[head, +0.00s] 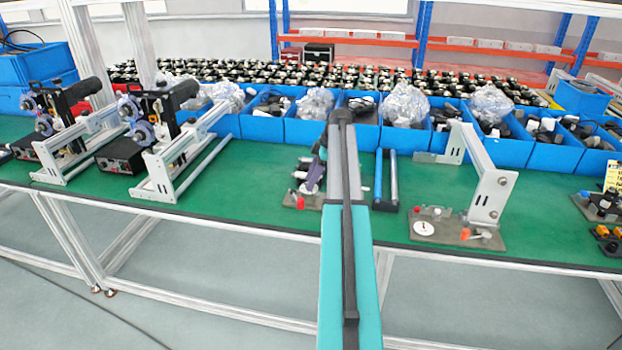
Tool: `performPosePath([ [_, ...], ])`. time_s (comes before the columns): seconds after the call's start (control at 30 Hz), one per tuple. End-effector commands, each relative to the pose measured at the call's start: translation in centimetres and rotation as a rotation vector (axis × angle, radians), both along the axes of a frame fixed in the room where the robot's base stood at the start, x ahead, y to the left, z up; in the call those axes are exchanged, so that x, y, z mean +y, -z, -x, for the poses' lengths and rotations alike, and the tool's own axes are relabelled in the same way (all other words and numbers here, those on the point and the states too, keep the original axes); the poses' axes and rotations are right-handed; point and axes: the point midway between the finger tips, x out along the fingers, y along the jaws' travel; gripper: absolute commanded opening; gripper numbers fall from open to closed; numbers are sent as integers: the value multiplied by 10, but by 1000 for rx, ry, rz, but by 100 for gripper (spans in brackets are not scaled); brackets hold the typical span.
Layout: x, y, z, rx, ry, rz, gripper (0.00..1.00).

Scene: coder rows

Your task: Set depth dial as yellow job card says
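A yellow job card (612,176) stands at the far right edge, cut off by the frame; its writing is too small to read. A white round dial with a small dark mark (424,228) lies on the grey base plate (445,240) of a coder frame, right of centre on the bench. I cannot tell for sure that it is the depth dial, or read its setting. My teal and black arm reaches up the middle of the picture, left of this plate and apart from it. My gripper's fingers do not show.
The green bench (250,190) carries two coders (150,125) at left and a row of blue bins (270,127) behind. A purple-and-grey device (308,182) is partly hidden by my arm. Small dark devices (600,205) sit at far right.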

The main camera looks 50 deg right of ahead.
Motion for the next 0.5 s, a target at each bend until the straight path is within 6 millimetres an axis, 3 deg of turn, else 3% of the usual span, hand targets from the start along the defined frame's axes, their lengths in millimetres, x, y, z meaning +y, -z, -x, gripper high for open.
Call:
performPosePath([
  [0.33, 0, 3, 0, 0, 1, 0, 39],
  [0.5, 0, 2, 0, 0, 1, 0, 10],
])
